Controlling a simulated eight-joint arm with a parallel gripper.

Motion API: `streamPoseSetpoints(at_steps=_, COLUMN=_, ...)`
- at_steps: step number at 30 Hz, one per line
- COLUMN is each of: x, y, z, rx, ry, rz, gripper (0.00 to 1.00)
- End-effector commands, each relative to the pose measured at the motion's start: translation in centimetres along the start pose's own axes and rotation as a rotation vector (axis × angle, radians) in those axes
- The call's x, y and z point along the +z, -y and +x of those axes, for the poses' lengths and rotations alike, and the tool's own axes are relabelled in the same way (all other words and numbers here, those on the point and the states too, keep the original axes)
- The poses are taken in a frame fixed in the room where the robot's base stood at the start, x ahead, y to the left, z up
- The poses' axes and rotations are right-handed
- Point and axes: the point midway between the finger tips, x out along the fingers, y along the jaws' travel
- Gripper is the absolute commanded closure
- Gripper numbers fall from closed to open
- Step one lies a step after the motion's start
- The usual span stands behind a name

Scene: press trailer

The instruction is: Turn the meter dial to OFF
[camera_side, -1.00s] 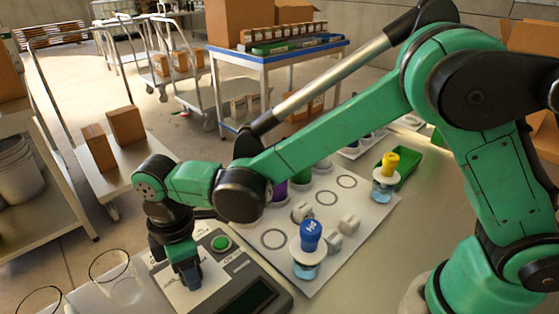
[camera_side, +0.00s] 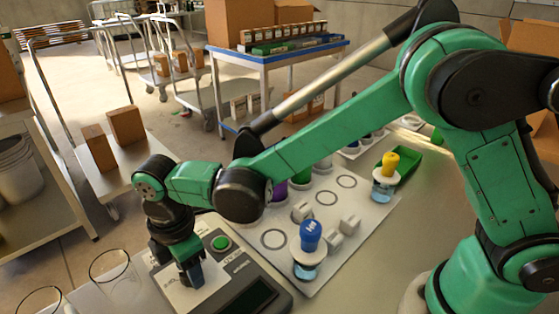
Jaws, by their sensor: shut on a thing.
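The meter (camera_side: 232,283) is a grey box at the bottom of the view, with a green round button, a dark display and a pale plate on its top. My gripper (camera_side: 192,280) points down over the pale plate at the meter's left part. Its fingers are shut at the place of the dial. The dial itself is hidden by the fingers, so I cannot see where it points. The lettering around it is too small to read.
A white board (camera_side: 345,215) with printed circles lies right of the meter. It carries a blue-capped jar (camera_side: 309,245), a yellow-capped jar (camera_side: 386,175) and several small grey blocks. A green tray (camera_side: 408,165) is behind.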

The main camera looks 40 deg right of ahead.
Motion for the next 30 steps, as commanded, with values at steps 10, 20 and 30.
streamPoseSetpoints(at_steps=10, x=0.0, y=0.0, z=0.0, rx=0.0, ry=0.0, rz=0.0, gripper=0.25)
streamPoseSetpoints(at_steps=20, x=0.0, y=0.0, z=-2.8, rx=0.0, ry=0.0, rz=0.0, gripper=0.25)
streamPoseSetpoints(at_steps=30, x=0.0, y=0.0, z=-5.7, rx=0.0, ry=0.0, rz=0.0, gripper=0.25)
